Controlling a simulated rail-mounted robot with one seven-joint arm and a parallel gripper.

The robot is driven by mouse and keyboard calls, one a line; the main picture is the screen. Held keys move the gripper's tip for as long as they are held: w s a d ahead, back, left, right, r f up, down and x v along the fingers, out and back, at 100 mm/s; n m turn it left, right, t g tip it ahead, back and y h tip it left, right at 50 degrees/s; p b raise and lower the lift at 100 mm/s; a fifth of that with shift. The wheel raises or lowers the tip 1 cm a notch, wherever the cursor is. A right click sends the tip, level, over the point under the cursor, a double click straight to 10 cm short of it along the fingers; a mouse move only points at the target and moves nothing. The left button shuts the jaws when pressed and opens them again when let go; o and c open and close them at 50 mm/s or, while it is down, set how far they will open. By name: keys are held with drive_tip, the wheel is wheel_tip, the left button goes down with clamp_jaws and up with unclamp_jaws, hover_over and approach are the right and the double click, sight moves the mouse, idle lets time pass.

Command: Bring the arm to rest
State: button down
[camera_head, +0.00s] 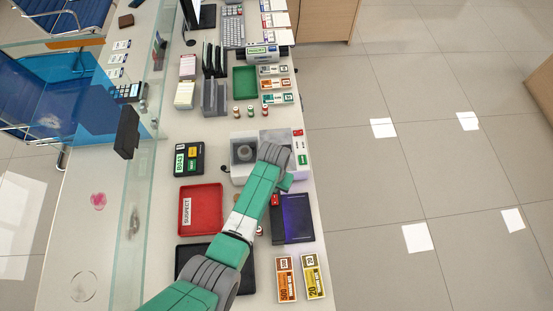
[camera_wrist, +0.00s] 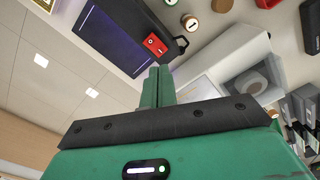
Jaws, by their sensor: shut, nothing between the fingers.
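My arm (camera_head: 257,188), green and grey, reaches from the bottom of the head view up over the counter (camera_head: 219,136). Its end is bent over beside a grey-white machine (camera_head: 243,149). My gripper (camera_wrist: 158,72) shows in the wrist view with its two green fingers together and nothing between them. In that view, a dark box with a red switch (camera_wrist: 155,44) lies beyond the fingertips, and the pale machine is to the right. I cannot tell whether the fingers touch anything. In the head view, the fingertips are largely hidden by the arm.
A red SUSPECT tray (camera_head: 200,187) and a black tray (camera_head: 184,257) lie left of my arm. The dark purple-lit box (camera_head: 293,220) and banded note bundles (camera_head: 286,278) lie right. A glass screen (camera_head: 139,207) runs along the left. Open floor (camera_head: 370,200) is to the right.

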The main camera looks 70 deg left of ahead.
idle(0.3)
drive_tip(key=w+d+r+m+t+y+p, duration=0.1)
drive_tip(key=w+r+m+t+y, duration=0.4)
drive_tip(key=w+r, duration=1.5)
drive_tip(key=w+d+r+t, duration=0.3)
drive_tip(key=d+r, duration=0.1)
drive_tip(key=r, duration=0.6)
drive_tip(key=w+d+r+t, duration=0.3)
drive_tip(key=w+d+r, duration=0.15)
drive_tip(key=r, duration=0.65)
drive_tip(key=s+d+r+m+t+p, duration=0.1)
drive_tip(key=d+r+t, duration=0.2)
drive_tip(key=d+r, duration=0.5)
drive_tip(key=s+d+r+m+t+p, duration=0.1)
drive_tip(key=d+r+t, duration=0.3)
drive_tip(key=r, duration=0.7)
drive_tip(key=s+d+r+m+t+h, duration=0.1)
drive_tip(key=s+d+r+t+h, duration=0.1)
drive_tip(key=s+d+r, duration=0.5)
drive_tip(key=s+d+r+m+t+h, duration=0.1)
drive_tip(key=s+d+r+t+h, duration=0.2)
drive_tip(key=s+d+r+t, duration=0.2)
drive_tip(key=s+d+r, duration=0.1)
drive_tip(key=d+r, duration=0.2)
drive_tip(key=r, duration=0.4)
drive_tip(key=shift+s+r, duration=0.2)
drive_tip(key=shift+s, duration=0.15)
